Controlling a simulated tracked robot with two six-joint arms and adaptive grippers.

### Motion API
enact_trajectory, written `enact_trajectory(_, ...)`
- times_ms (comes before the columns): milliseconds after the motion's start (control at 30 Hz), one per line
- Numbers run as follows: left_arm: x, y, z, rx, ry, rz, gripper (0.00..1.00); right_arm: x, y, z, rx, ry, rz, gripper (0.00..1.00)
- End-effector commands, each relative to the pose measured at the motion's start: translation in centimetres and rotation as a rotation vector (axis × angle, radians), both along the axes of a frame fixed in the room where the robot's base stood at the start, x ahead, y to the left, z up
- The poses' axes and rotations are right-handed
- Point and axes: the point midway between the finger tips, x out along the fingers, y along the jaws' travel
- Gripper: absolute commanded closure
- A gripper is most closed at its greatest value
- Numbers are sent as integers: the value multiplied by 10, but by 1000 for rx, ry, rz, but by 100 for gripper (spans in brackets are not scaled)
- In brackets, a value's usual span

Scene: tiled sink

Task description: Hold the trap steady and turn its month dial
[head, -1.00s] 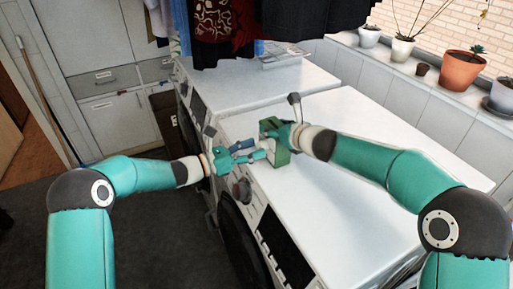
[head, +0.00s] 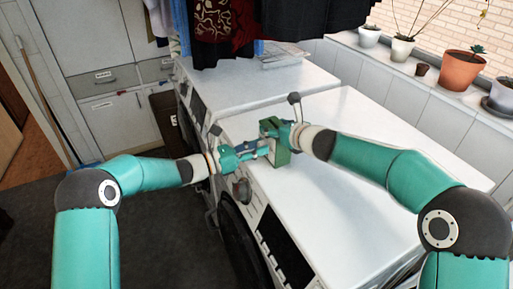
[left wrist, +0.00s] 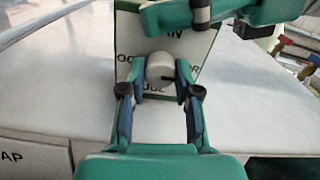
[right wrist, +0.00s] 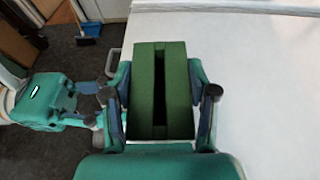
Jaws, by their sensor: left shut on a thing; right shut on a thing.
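The trap is a green box (head: 279,156) standing on the white top of the front washing machine. It also shows from above, with a dark slot, in the right wrist view (right wrist: 178,85). My right gripper (head: 275,130) is shut on the trap, one finger on each side. The trap's pale face with month lettering (left wrist: 130,45) shows in the left wrist view. The grey round dial (left wrist: 160,68) is on that face. My left gripper (left wrist: 160,75) is shut on the dial, its fingertips on either side. In the head view, my left gripper (head: 255,148) reaches the trap's left side.
The front machine's white top (head: 350,130) is clear around the trap. A wire rack (head: 283,55) lies on the machine behind. Potted plants (head: 460,68) line the sill at right. Dark clothes (head: 310,25) hang at the back.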

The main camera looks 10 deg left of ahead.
Motion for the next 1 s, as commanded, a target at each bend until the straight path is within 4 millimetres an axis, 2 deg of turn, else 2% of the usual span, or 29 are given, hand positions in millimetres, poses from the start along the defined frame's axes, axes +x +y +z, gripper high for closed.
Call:
enact_trajectory(367,3,5,-1,82,-109,16,100,-1,1,-1,0,1,4,82)
enact_trajectory(1000,4,6,0,417,-576,17,100,-2,2,-1,0,2,5,82)
